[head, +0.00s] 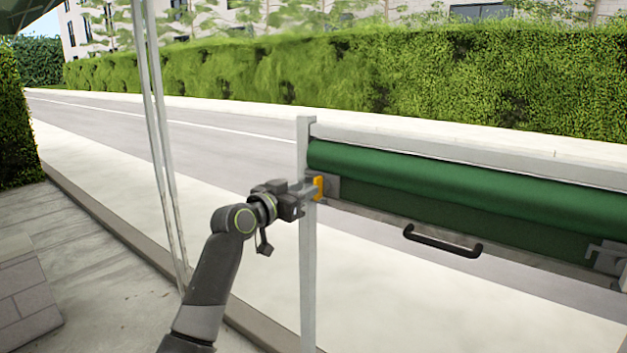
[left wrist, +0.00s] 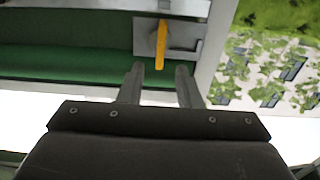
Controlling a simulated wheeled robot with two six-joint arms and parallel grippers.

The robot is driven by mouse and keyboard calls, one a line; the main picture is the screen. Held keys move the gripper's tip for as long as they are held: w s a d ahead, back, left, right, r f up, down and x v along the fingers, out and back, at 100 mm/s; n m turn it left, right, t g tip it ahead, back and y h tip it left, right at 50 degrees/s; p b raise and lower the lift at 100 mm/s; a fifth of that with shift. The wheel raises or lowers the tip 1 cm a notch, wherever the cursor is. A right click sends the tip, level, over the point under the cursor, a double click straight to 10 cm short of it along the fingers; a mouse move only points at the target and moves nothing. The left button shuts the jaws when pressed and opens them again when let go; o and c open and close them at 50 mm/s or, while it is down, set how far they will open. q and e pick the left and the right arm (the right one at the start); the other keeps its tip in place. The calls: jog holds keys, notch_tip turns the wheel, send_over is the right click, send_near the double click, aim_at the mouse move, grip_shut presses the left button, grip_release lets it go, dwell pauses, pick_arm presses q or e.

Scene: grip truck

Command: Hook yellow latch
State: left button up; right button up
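The yellow latch (head: 318,188) sits on a grey metal plate at the left end of the green roll, beside the upright post. It also shows in the left wrist view (left wrist: 161,45), just beyond my fingertips. My left gripper (head: 308,190) is at the post, close to the latch. In the left wrist view my left gripper (left wrist: 160,72) has its two fingers apart, with the tip of the latch in line with the gap between them. I cannot tell if either finger touches it. My right gripper is not in view.
The green rolled cover (head: 450,180) runs to the right with a black handle (head: 442,241) below it. A grey post (head: 307,270) stands under the latch. Thin poles (head: 160,130) rise at the left. A hedge and road lie behind.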

pick_arm(q)
jog(key=shift+p+x, duration=0.55)
jog(key=shift+x, duration=1.75)
jog(key=shift+c, duration=0.4)
grip_shut()
